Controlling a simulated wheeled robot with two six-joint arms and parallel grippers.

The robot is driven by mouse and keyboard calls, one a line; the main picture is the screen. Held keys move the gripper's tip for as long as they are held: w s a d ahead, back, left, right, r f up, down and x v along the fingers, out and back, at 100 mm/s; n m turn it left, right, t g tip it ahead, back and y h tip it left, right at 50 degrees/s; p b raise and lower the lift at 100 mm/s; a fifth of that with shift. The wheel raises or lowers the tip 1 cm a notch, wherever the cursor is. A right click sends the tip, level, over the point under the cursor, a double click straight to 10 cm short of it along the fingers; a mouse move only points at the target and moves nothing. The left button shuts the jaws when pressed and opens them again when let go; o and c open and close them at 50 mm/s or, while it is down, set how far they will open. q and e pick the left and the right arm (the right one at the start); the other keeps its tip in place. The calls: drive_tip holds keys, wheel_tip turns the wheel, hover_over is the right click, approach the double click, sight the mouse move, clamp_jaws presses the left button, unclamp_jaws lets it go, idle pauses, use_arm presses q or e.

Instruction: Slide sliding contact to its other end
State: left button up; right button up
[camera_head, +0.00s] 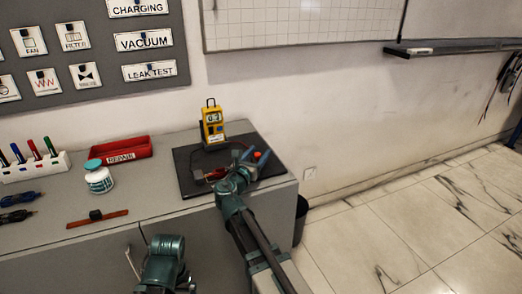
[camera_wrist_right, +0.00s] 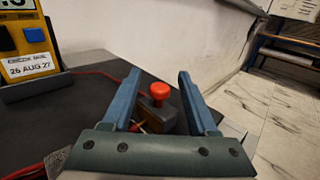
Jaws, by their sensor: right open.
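A red round knob (camera_head: 257,155) stands on the black board; in the wrist view this knob (camera_wrist_right: 159,90) sits on a small brownish-dark block (camera_wrist_right: 157,114), which looks like the sliding contact. My right gripper (camera_head: 254,157) is low over the board's right part. Its two blue fingers are open, one on each side of the knob in the wrist view (camera_wrist_right: 158,78); no contact shows. The block's lower part and any track under it are hidden by my gripper. My left gripper is not seen.
A yellow meter (camera_head: 212,122) stands at the back of the black board (camera_head: 183,158), with red wire near it. A red tray (camera_head: 125,151), a white jar (camera_head: 98,178) and a brown strip with a dark block (camera_head: 97,216) lie to the left. The table's right edge is close.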

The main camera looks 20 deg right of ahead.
drive_tip(key=shift+x, duration=1.4)
clamp_jaws()
idle(0.5)
